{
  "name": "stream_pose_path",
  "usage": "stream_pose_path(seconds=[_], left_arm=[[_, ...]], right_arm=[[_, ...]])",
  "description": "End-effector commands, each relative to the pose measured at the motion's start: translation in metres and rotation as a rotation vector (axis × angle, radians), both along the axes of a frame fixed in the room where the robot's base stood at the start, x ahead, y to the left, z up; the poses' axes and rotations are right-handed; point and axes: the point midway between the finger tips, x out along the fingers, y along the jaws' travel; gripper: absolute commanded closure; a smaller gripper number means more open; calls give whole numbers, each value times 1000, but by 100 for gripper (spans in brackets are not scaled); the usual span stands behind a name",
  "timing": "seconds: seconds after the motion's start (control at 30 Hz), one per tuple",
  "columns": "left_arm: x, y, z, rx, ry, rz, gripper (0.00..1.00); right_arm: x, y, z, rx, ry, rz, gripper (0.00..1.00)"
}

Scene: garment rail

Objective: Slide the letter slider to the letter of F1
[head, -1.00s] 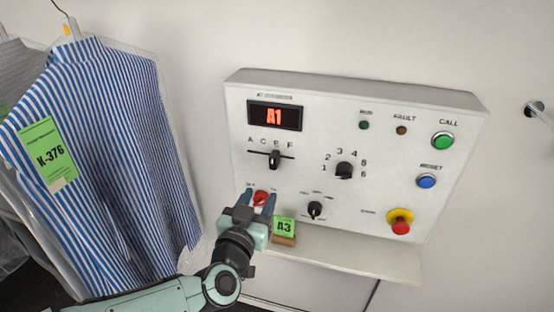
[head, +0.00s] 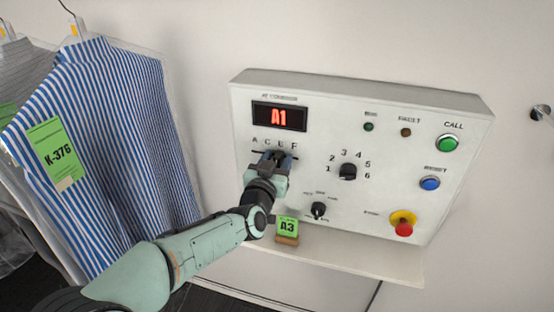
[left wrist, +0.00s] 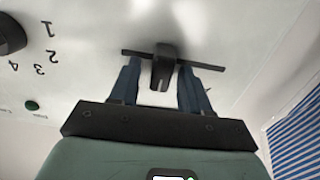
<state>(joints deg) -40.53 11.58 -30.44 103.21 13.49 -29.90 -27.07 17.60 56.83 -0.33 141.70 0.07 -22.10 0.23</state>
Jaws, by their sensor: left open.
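The letter slider has a dark knob (left wrist: 163,70) on a straight dark slot (left wrist: 207,66) in the control panel (head: 330,215). In the head view the letters A, C, E and F (head: 274,143) stand above it. My left gripper (head: 274,157) is in front of the slider and hides most of it there. In the left wrist view the open fingers of my left gripper (left wrist: 160,80) stand on both sides of the knob, with a gap to each finger. The display (head: 279,116) reads A1. My right gripper is not in view.
Below are a small rotary knob (head: 318,210) and a green A3 tag (head: 287,226) on the shelf. A numbered dial (head: 347,172) is right of the slider. Call, reset and red stop buttons (head: 404,228) line the panel's right. Striped shirts (head: 110,130) hang at left.

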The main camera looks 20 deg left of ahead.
Motion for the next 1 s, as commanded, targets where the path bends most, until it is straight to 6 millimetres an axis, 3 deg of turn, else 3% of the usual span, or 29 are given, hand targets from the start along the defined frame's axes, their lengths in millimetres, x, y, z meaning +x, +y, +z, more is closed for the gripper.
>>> stream_pose_path(seconds=[0.3, 0.43, 0.47, 0.6, 0.83, 1.0], left_arm=[[2, 0, 0, 0, 0, 0, 53], [2, 0, 0, 0, 0, 0, 96], [2, 0, 0, 0, 0, 0, 100], [2, -1, 0, -1, 0, -1, 100], [2, -36, 2, -1, 0, -7, 100], [1, -42, 0, 0, 0, -4, 100]], right_arm=[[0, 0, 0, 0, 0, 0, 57], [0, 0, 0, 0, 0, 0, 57], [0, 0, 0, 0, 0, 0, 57], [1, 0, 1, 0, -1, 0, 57], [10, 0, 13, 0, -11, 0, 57], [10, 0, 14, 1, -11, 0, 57]])
